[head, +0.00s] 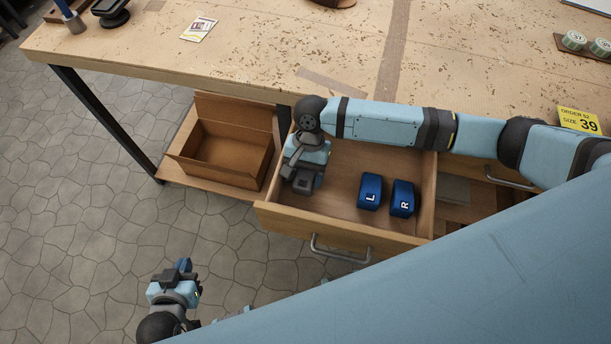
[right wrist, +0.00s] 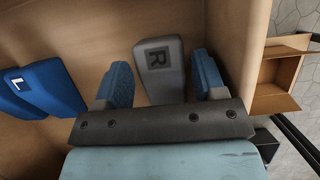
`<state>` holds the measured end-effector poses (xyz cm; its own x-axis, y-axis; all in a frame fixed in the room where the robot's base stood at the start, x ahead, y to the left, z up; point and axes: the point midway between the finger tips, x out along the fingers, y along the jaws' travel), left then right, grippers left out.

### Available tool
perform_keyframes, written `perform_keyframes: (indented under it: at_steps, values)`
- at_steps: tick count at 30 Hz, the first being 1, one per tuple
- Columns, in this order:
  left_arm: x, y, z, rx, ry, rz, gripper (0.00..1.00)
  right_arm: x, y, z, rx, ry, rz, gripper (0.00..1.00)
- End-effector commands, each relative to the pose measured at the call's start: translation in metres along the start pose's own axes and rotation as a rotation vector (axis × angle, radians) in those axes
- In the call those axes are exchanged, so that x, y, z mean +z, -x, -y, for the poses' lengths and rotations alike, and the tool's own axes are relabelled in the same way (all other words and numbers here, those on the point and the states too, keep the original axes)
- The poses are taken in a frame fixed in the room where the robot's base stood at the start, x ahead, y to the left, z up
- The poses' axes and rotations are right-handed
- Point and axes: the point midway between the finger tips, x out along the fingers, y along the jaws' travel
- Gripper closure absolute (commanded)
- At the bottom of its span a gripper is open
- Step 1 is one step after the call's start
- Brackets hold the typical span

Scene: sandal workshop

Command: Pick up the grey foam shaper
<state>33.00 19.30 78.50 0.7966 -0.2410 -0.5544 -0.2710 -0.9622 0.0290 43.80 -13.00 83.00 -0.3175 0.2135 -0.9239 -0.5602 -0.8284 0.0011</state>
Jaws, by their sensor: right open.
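The grey foam shaper (right wrist: 160,75), marked R, lies in the open drawer in the right wrist view. My right gripper (right wrist: 163,78) is open, with one blue finger pad on either side of the shaper and gaps showing beside it. In the head view my right gripper (head: 302,188) points down into the left part of the drawer (head: 345,160) and hides the grey shaper. A blue shaper marked L (head: 370,191) and a blue shaper marked R (head: 402,198) lie to its right. My left gripper (head: 183,267) is low at the bottom left, over the floor, its opening unclear.
An open cardboard box (head: 225,160) stands on a low shelf left of the drawer. The drawer walls rise close around my right gripper. The workbench (head: 270,50) above holds a card (head: 199,29), a yellow order sign (head: 579,121) and tape rolls (head: 574,40).

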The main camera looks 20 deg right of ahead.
Motion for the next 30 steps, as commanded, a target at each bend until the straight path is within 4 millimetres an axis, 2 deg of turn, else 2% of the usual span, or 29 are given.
perform_keyframes:
  at_steps: [3, 9, 13, 14, 23, 30]
  values:
    - [0.001, 0.000, 0.000, 0.000, 0.002, 0.002, 1.00, 0.000, -0.011, 0.000, 0.000, 0.001, -0.001, 0.36]
    - [0.001, 0.000, -0.001, 0.001, 0.002, 0.002, 1.00, 0.000, -0.011, 0.000, -0.001, 0.001, -0.001, 0.38]
    - [0.001, 0.000, -0.001, 0.001, 0.002, 0.002, 1.00, 0.000, -0.011, 0.000, -0.001, 0.001, -0.001, 0.68]
    - [0.001, 0.000, -0.001, 0.001, 0.002, 0.002, 1.00, 0.000, -0.011, 0.000, -0.001, 0.001, -0.001, 0.72]
    - [0.000, 0.000, -0.001, 0.001, 0.002, 0.001, 1.00, 0.001, -0.010, 0.000, -0.001, 0.001, -0.001, 0.72]
    - [-0.002, 0.001, -0.001, 0.001, 0.001, -0.002, 1.00, 0.008, 0.009, 0.000, -0.002, 0.002, -0.001, 0.72]
